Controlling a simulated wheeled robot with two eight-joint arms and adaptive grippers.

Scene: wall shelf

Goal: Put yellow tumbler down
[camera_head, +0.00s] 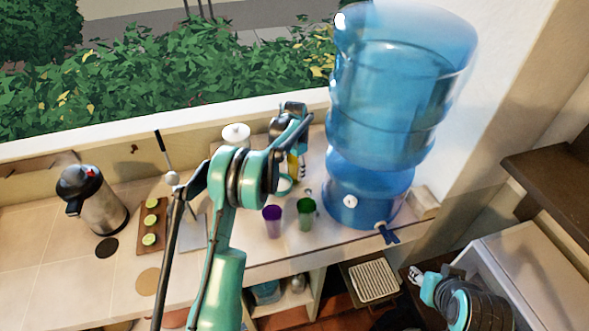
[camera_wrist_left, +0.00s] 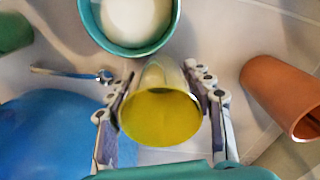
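The yellow tumbler (camera_wrist_left: 160,117) is in the middle of the left wrist view, its yellow round end facing the camera. The fingers of my left gripper (camera_wrist_left: 163,90) lie along both its sides and appear closed on it. In the head view only a sliver of the yellow tumbler (camera_head: 293,172) shows below my left gripper (camera_head: 297,135), at the back of the counter. The arm hides much of that area, and whether the tumbler touches the counter cannot be told. Part of my right arm shows at lower right, but its fingers are not clear.
A purple tumbler (camera_head: 272,221) and a green tumbler (camera_head: 306,214) stand in front on the counter (camera_head: 110,280). A teal mug (camera_wrist_left: 94,31) and an orange cup (camera_wrist_left: 282,97) are close to the tumbler. A large blue water bottle (camera_head: 385,110) stands to the right.

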